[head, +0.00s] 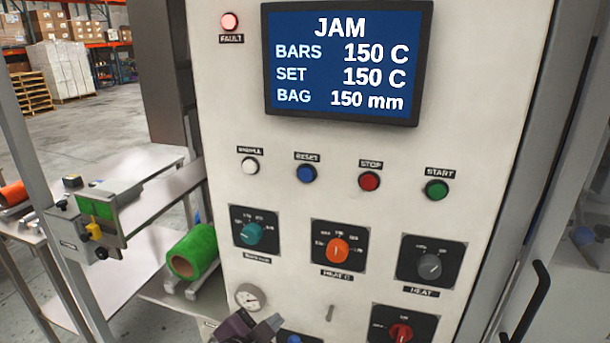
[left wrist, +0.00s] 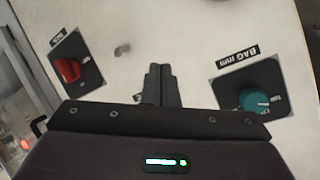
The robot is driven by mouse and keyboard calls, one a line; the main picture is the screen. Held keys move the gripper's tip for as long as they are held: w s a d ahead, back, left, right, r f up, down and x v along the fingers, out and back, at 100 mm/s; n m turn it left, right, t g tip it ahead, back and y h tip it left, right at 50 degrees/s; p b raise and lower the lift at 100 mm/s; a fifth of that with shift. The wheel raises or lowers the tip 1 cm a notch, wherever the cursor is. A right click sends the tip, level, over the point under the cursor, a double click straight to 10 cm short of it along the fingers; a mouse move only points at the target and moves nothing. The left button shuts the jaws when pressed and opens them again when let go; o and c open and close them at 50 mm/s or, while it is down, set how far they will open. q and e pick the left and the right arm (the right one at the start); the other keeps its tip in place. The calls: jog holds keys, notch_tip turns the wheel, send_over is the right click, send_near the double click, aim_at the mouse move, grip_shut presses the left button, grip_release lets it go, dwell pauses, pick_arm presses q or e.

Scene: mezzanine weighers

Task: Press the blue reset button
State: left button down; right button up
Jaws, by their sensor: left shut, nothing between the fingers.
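The blue reset button (head: 306,174) sits on the pale control panel (head: 330,215) in the head view, under a label reading RESET. It stands between a white button (head: 250,166) and the red stop button (head: 369,181). My left gripper (head: 268,324) is low in the head view, in front of the panel's lower part, well below the blue button and apart from it. In the left wrist view its fingers (left wrist: 158,84) are together with nothing between them. The blue reset button is not seen in the left wrist view. My right gripper is not in view.
The screen (head: 345,62) reads JAM, and the red fault lamp (head: 230,21) is lit. A green start button (head: 437,190) is at the right. Teal (head: 249,234), orange (head: 338,250) and grey (head: 429,266) knobs sit below the buttons. A green roll (head: 196,250) lies left of the panel.

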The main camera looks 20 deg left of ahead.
pick_arm(q)
notch_tip(320, 180, up, 13)
jog(key=w+d+m+t+h, duration=0.1)
jog(key=w+m+t+h, duration=0.15)
jog(key=m+t, duration=0.3)
jog(key=m+t+h, duration=0.5)
jog(key=m+h, duration=0.2)
send_near(306, 175)
jog(key=s+d+r, duration=0.2)
jog(key=s+r, duration=0.4)
jog(key=shift+s+f+y, duration=0.2)
jog(key=shift+y, duration=0.05)
jog(key=shift+w+d, duration=0.1)
jog(key=shift+w, duration=0.05)
jog(key=shift+w+d+p, duration=0.1)
jog(key=shift+w+p, duration=0.4)
jog(key=shift+w, duration=3.8)
jog(key=shift+w, duration=0.1)
